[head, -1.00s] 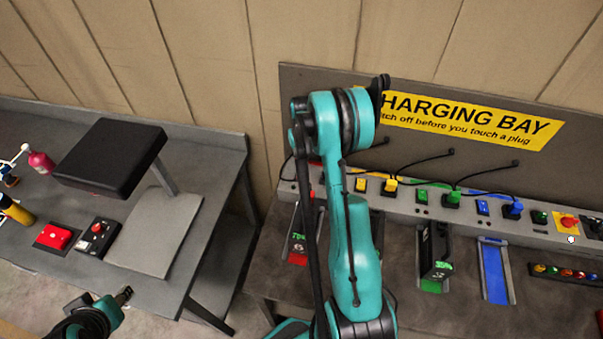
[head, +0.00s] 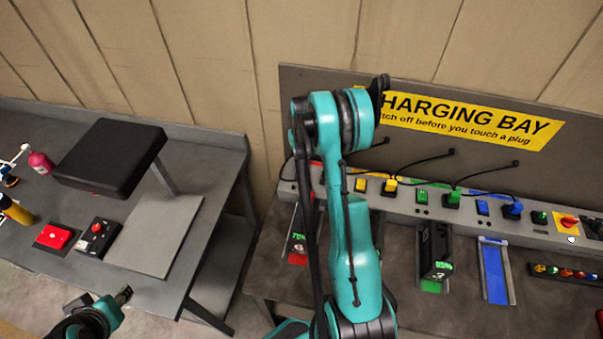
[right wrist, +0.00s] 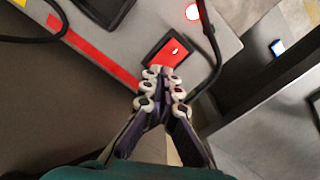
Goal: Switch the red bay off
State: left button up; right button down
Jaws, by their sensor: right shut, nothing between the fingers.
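The red bay is at the left end of the charging strip, mostly hidden behind my right arm in the head view. Its battery (head: 298,243) with a percentage display shows left of the arm. In the right wrist view, a red rocker switch (right wrist: 172,52) sits in a black frame on the grey strip. A bright red lamp (right wrist: 192,12) glows beyond it. My right gripper (right wrist: 165,88) is shut and empty, its fingertips just in front of the switch; contact cannot be told. My left gripper (head: 123,294) is low at the left, away from the strip; its opening is unclear.
A black cable (right wrist: 213,50) runs close to the right of the switch. Yellow (head: 360,186), green (head: 421,196) and blue (head: 482,208) switches continue along the strip, with cabled plugs between. A side table (head: 215,215) stands left, across a gap.

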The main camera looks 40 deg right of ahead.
aim_at(302, 170)
jog(key=shift+f+b, duration=0.9)
jog(key=shift+f, duration=0.15)
jog(key=shift+r, duration=0.15)
dwell(0.3)
jog(key=shift+r+p, duration=1.7)
jog(key=shift+r, duration=1.75)
